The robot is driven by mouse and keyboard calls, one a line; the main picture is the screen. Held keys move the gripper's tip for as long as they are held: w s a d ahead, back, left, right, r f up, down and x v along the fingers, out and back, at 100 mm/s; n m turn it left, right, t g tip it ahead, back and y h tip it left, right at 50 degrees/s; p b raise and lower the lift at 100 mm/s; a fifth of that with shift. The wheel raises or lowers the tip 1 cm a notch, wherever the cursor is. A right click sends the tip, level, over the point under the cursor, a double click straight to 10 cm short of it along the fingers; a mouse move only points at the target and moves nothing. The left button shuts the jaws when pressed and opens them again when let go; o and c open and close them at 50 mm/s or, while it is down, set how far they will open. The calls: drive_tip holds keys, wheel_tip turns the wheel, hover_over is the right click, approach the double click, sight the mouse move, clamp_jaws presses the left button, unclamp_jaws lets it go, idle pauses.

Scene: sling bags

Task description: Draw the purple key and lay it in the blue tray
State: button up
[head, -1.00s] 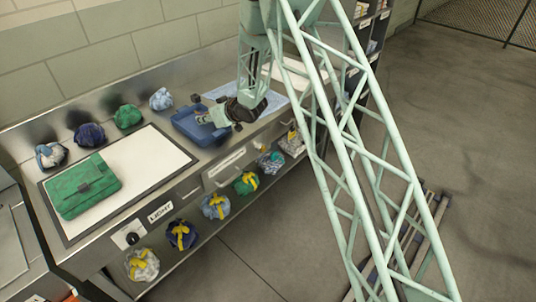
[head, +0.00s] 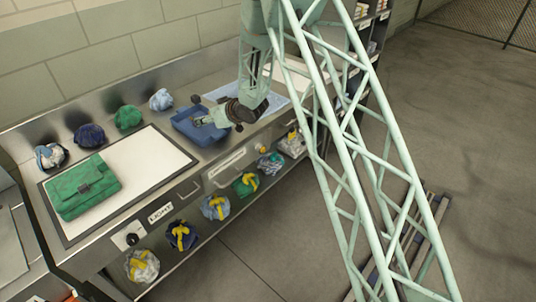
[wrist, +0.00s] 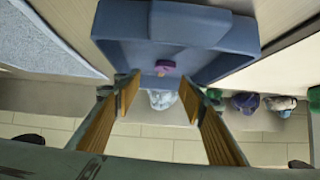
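The blue tray (head: 184,128) sits on the steel counter right of the light panel. In the head view my gripper (head: 203,121) is over the tray; the key cannot be made out there.
A green sling bag (head: 84,188) lies on the white light panel (head: 150,160). Several bundled bags line the back of the counter, such as a green one (head: 127,117). Several yellow-tied bundles (head: 215,207) sit on the shelf below. A pale blue mat (wrist: 40,45) lies beside the tray.

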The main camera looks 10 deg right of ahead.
drive_tip(key=shift+v, duration=5.65)
drive_tip(key=shift+d, duration=0.1)
drive_tip(key=shift+d+r, duration=0.25)
drive_tip(key=shift+r, duration=0.15)
drive_tip(key=s+d+r+m+h, duration=0.2)
drive_tip(key=s+d+r+h, duration=0.2)
drive_tip(key=d+r, duration=0.65)
drive_tip(key=s+d+r+m+h, duration=0.1)
drive_tip(key=s+d+r, duration=0.3)
drive_tip(key=s+r, duration=0.3)
drive_tip(key=s+d+r+m+h, duration=0.1)
drive_tip(key=s+d+r+h, duration=0.1)
drive_tip(key=s+d+r, duration=0.35)
drive_tip(key=s+r+m+g, duration=0.1)
drive_tip(key=s+r+g, duration=0.1)
drive_tip(key=s, duration=2.2)
drive_tip(key=s+d+r+m+g, duration=0.1)
drive_tip(key=s+r, duration=0.4)
drive_tip(key=s, duration=1.9)
drive_tip(key=shift+m+g, duration=0.5)
drive_tip(key=shift+g, duration=0.6)
